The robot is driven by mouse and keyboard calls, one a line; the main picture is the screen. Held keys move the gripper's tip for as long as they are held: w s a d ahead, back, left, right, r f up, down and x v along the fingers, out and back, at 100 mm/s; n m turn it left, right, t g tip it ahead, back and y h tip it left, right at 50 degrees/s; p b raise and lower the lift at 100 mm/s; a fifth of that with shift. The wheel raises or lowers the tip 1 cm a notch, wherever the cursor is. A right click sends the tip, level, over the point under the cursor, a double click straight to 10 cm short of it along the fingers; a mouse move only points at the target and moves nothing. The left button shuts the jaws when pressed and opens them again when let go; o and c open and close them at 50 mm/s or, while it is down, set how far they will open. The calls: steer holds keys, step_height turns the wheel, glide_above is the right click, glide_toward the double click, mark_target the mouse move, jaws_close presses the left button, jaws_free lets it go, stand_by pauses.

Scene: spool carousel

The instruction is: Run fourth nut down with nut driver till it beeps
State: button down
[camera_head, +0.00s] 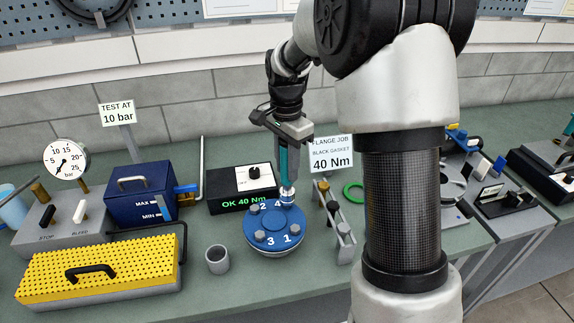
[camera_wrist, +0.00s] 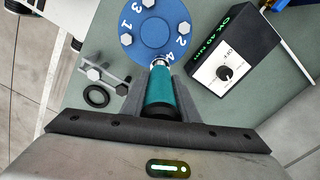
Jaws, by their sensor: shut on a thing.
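The blue round flange (camera_head: 273,244) sits on the bench, marked 1 to 4, with hex nuts near the numbers. It also shows at the top of the wrist view (camera_wrist: 150,28). My gripper (camera_head: 284,140) is shut on the teal nut driver (camera_head: 283,163), which stands about upright. The driver's metal socket (camera_wrist: 160,64) is down at the position marked 4 and hides any nut there; I cannot tell how fully it is seated. The black controller box (camera_head: 240,201) beside the flange shows "OK 40 Nm" in green.
A sign (camera_head: 331,154) reads flange job, black gasket, 40 Nm. A bolt rack (camera_head: 344,240) and a green ring (camera_head: 353,192) are right of the flange. A grey cup (camera_head: 217,261), yellow perforated cover (camera_head: 100,265) and blue tank (camera_head: 138,198) stand left. A black ring (camera_wrist: 97,96) lies by the rack.

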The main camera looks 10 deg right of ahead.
mark_target(286, 144)
steer(key=shift+f+b, duration=0.75)
steer(key=shift+f, duration=0.4)
stand_by(0.6)
steer(key=shift+s+f, duration=0.15)
steer(key=shift+f, duration=0.1)
stand_by(0.9)
steer(key=shift+w+r+p, duration=0.2)
steer(key=shift+r+p, duration=0.9)
step_height(286, 144, up, 5)
steer(key=p, duration=0.3)
steer(key=shift+r, duration=0.1)
steer(key=shift+a, duration=0.1)
